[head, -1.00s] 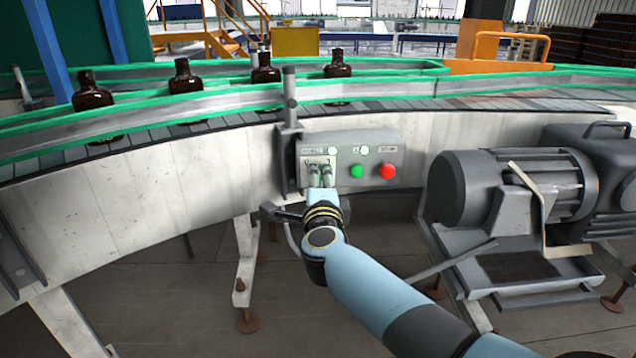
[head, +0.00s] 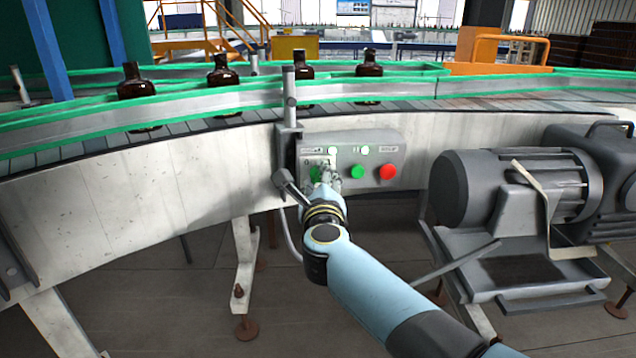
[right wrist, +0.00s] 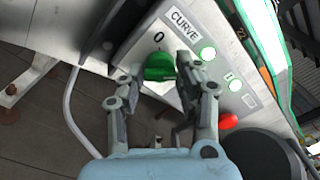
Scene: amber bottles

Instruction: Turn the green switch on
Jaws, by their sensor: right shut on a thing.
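The green switch (head: 315,174) is on the left part of the grey control box (head: 400,148), partly hidden by my right gripper. In the right wrist view the green knob (right wrist: 159,67) sits below a "0" mark and beside the "CURVE" label. My right gripper (head: 325,174) is at the box; its fingers (right wrist: 152,88) are shut on the knob, one on either side. I cannot tell exactly which way the knob points. My left gripper is not in view.
Beside the switch are a green button (head: 357,172) and a red button (head: 387,172), with two lit lamps above. Amber bottles (head: 220,74) stand on the curved conveyor behind. A motor (head: 510,186) stands to the right. A grey post (head: 289,105) is just left of the box.

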